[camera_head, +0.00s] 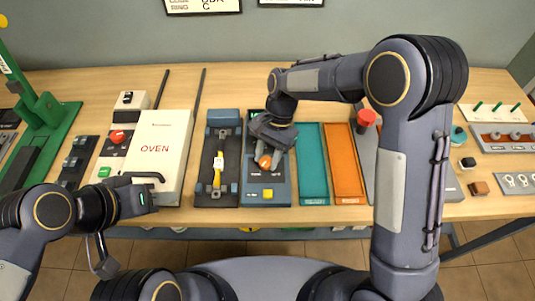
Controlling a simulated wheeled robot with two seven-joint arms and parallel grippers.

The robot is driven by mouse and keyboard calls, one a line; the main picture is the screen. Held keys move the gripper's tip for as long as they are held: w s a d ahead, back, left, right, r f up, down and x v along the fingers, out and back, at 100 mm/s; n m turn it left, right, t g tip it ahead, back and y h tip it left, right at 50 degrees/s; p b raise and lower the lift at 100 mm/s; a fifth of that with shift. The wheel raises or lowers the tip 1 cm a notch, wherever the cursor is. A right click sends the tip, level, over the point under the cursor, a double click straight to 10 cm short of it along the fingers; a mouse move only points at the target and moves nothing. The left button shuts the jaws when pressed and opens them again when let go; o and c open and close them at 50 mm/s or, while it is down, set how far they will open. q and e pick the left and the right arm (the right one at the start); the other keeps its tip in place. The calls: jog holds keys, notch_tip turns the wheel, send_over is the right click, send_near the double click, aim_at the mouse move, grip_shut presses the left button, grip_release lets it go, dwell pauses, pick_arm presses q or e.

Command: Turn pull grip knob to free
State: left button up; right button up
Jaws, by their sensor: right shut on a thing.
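A blue-grey panel (281,190) lies on the table near the middle, with an orange knob (265,161) on its upper part and a yellow square (267,194) near its front edge. My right gripper (268,152) reaches down from above and is shut on the orange knob. The gripper hides much of the panel's upper part, and the knob's marked position cannot be read. My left gripper (147,197) is at the table's front edge, by the lower left of the white OVEN box (160,130). Whether its fingers are open cannot be made out.
A grey unit with a yellow tool (218,170) stands left of the panel. A teal tray (312,170) and an orange tray (345,165) lie to its right, both empty. A red knob (366,117) stands beyond them, near my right arm.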

jog(key=n, duration=0.2)
jog(key=n+g+h, duration=0.1)
jog(key=n, duration=0.1)
jog(key=shift+w+a+n+h+p, duration=0.1)
jog(key=shift+a+n+h+p, duration=0.05)
jog(key=shift+n+h+p, duration=0.2)
jog(key=n+h, duration=0.1)
jog(key=n, duration=0.2)
jog(key=shift+a+n, duration=0.1)
jog(key=shift+n, duration=0.25)
jog(key=n, duration=0.1)
jog(key=n+h, duration=0.1)
jog(key=n, duration=0.1)
jog(key=shift+a+t+h, duration=0.1)
jog(key=shift+t+h, duration=0.15)
jog(key=shift+t, duration=0.05)
jog(key=shift+n+t+h, duration=0.4)
jog(key=shift+n+h, duration=0.2)
jog(key=shift+n, duration=1.5)
jog(key=o, duration=1)
jog(key=shift+c, duration=0.2)
jog(key=b+v, duration=0.1)
jog(key=v, duration=0.6)
jog(key=shift+a+r, duration=0.25)
jog(key=shift+r, duration=0.15)
